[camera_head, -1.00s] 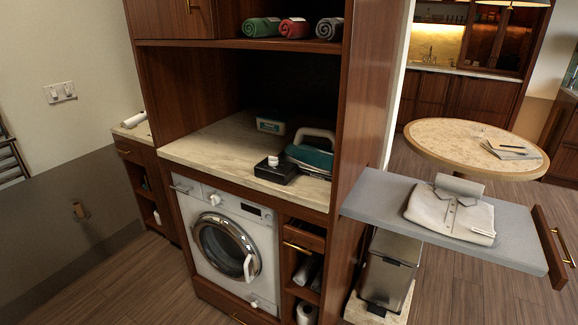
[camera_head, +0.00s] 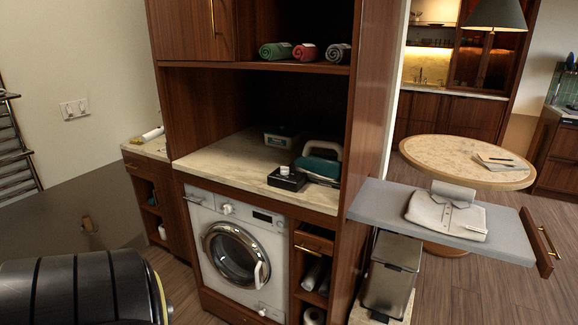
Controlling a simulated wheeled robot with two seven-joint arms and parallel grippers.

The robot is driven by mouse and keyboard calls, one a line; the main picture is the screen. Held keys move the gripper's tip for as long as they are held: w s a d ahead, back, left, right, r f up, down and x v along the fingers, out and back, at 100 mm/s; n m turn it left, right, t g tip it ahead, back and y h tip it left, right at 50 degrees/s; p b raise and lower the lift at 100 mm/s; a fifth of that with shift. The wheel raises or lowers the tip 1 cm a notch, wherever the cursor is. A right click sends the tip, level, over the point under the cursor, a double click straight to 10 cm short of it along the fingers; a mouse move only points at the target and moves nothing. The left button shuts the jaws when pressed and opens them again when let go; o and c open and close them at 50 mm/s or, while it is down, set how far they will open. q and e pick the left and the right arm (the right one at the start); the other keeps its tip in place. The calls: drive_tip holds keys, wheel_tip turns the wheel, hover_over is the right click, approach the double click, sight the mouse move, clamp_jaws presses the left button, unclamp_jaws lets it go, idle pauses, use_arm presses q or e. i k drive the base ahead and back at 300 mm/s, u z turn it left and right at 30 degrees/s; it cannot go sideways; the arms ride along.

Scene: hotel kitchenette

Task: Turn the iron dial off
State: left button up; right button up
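The iron (camera_head: 320,160), teal with a pale handle, stands on the stone counter (camera_head: 222,157) in the cabinet niche above the washing machine. In front of it, to the left, is a black box-like base (camera_head: 287,180) with a white dial (camera_head: 284,170) on top. The dial's setting is too small to read. Neither gripper is in view. A dark, ribbed rounded part, probably of my own arm, fills the lower left corner, well apart from the iron.
A white washing machine (camera_head: 238,248) sits under the counter. At right, a grey pull-out board (camera_head: 380,205) bearing a folded shirt (camera_head: 446,214) juts out above a metal bin (camera_head: 391,272). Wooden floor lies in front.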

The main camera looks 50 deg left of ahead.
sight(284, 170)
drive_tip(key=u, duration=0.75)
drive_tip(key=i, duration=1.25)
drive_tip(key=u, duration=1.2)
